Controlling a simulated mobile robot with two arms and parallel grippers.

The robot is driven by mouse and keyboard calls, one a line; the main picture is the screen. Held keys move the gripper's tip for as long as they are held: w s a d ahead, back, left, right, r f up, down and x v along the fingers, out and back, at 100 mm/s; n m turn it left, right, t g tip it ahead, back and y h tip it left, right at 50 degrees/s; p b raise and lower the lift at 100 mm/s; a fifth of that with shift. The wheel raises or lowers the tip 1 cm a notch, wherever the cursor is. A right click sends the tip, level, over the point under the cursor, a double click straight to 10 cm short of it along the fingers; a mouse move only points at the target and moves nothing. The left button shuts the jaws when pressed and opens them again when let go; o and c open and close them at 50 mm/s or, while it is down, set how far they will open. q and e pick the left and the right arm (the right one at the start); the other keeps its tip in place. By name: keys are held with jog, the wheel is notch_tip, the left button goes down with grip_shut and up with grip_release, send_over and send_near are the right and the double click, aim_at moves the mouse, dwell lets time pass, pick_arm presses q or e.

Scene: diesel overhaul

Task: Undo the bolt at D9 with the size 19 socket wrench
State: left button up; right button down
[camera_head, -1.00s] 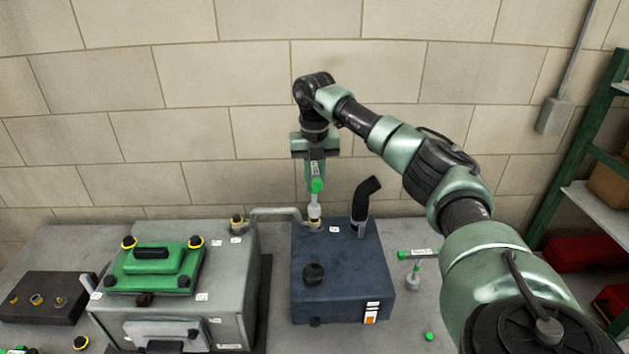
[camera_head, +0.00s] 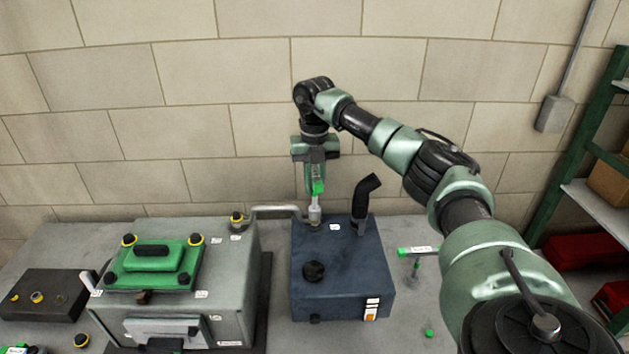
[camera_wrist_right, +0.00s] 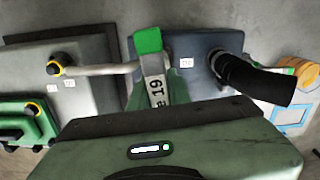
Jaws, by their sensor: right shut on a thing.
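My right gripper (camera_head: 317,168) is shut on the size 19 socket wrench (camera_head: 318,187), which has a green end and a white label. The wrench points down, and its grey socket (camera_head: 314,214) sits over the pipe's right end on the blue tank. The bolt there is hidden by the socket, and I cannot read a D9 tag. In the right wrist view the wrench (camera_wrist_right: 153,75) shows its green end and a "19" label; its socket is hidden. A small label (camera_head: 334,227) lies right of the socket. My left gripper is not in view.
The blue tank (camera_head: 345,265) carries a black hose (camera_head: 366,192) close right of the socket. A pipe (camera_head: 272,209) runs left to a yellow-ringed bolt (camera_head: 237,218) on the grey engine block (camera_head: 240,270). Another green-handled tool (camera_head: 416,252) stands on the bench at right.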

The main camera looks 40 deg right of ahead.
jog(key=shift+n, duration=0.9)
jog(key=n, duration=0.6)
jog(key=shift+r, duration=0.1)
jog(key=n, duration=0.8)
jog(key=shift+n, duration=0.3)
jog(key=n, duration=0.3)
jog(key=shift+r, duration=0.1)
jog(key=n, duration=1.2)
jog(key=shift+n, duration=0.3)
